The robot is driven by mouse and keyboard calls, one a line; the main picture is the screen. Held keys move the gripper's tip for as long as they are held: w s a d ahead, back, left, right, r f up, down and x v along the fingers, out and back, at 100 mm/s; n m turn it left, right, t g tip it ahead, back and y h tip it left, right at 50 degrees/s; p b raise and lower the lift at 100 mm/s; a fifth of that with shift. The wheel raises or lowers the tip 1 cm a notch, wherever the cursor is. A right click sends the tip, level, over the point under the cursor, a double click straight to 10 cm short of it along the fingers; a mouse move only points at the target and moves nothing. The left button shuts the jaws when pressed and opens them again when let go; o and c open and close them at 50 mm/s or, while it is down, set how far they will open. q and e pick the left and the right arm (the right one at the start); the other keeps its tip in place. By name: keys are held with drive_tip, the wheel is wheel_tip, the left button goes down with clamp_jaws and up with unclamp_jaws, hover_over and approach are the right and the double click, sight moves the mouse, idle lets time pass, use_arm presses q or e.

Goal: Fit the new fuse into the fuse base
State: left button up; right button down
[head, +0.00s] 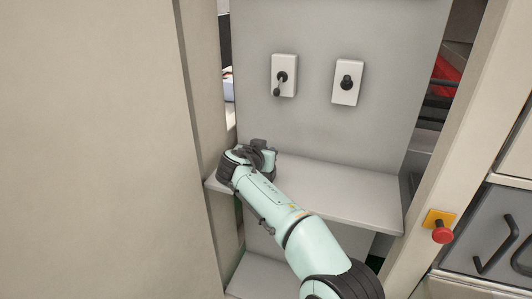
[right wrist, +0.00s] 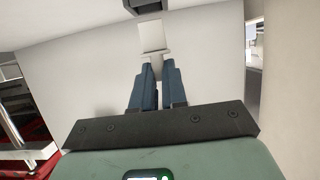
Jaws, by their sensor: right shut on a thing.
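My right gripper (right wrist: 158,68) is shut on a pale, boxy piece (right wrist: 152,36), which I take to be the new fuse. It sticks out beyond the two blue fingertips. A dark grey block (right wrist: 146,5) shows at the top edge of the right wrist view, just beyond the piece; I cannot tell whether it is the fuse base or whether the two touch. In the head view my right arm reaches to the left end of the shelf, and its wrist hides the fingers and the held piece. My left gripper is in neither view.
A grey shelf (head: 330,193) runs under a back panel with two white plates, one with a lever (head: 284,75) and one with a black knob (head: 347,82). Beige posts stand on both sides. A red button (head: 442,235) sits on the right post. The shelf's right part is clear.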

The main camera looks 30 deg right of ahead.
drive_tip(key=shift+b, duration=0.65)
idle(1.9)
drive_tip(key=shift+f+b, duration=1.4)
drive_tip(key=shift+b, duration=0.05)
drive_tip(key=shift+f+b, duration=0.75)
drive_tip(key=shift+b, duration=0.1)
drive_tip(key=c, duration=1.1)
unclamp_jaws()
